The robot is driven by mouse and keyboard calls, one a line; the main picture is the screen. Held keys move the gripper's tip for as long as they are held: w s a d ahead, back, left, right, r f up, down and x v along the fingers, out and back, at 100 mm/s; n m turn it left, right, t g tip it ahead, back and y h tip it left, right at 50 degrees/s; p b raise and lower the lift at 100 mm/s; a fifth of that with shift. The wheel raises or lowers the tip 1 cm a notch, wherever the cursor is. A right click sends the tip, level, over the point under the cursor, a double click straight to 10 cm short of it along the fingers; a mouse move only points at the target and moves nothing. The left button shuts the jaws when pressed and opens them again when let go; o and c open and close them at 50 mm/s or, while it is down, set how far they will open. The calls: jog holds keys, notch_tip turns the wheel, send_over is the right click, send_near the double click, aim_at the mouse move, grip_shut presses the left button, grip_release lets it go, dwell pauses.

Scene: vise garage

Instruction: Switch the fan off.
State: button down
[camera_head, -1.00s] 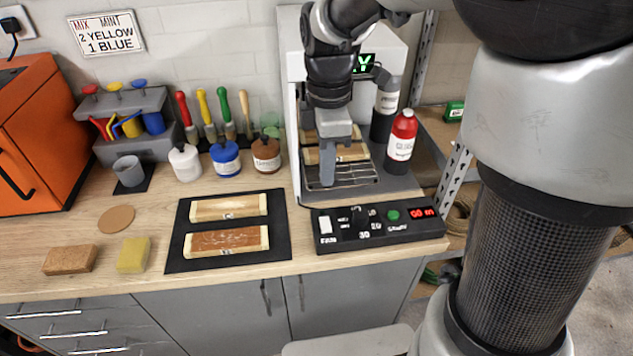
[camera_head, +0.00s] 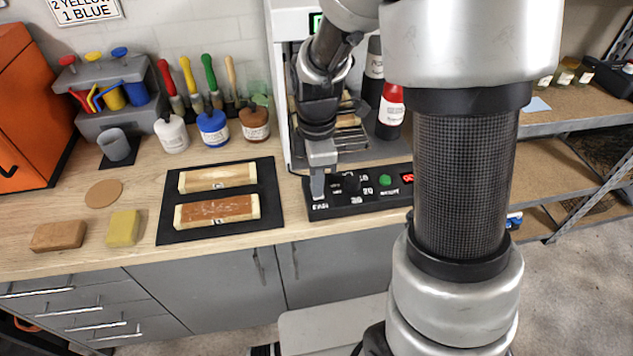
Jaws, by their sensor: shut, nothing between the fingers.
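The black control panel (camera_head: 340,206) lies at the counter's front edge, below the white booth. Its left end carries a label that reads like FAN. The white fan switch above that label is hidden behind my fingertips. My gripper (camera_head: 318,190) is shut and empty, pointing down over the panel's left end, at the switch. I cannot tell whether the fingertips touch the switch or which way it is set.
A black mat (camera_head: 171,236) with two wooden pieces lies left of the panel. A red bottle (camera_head: 391,112) and a wire rack (camera_head: 350,137) are behind it. Bottles, brushes, a sponge (camera_head: 124,227) and a brown block (camera_head: 59,236) are farther left. My arm hides the panel's right end.

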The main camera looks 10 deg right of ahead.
jog(key=shift+s+f, duration=0.2)
jog(key=shift+f, duration=0.15)
dwell(0.3)
jog(key=shift+w+r, duration=0.2)
jog(key=shift+w, duration=0.7)
jog(key=shift+r, duration=0.1)
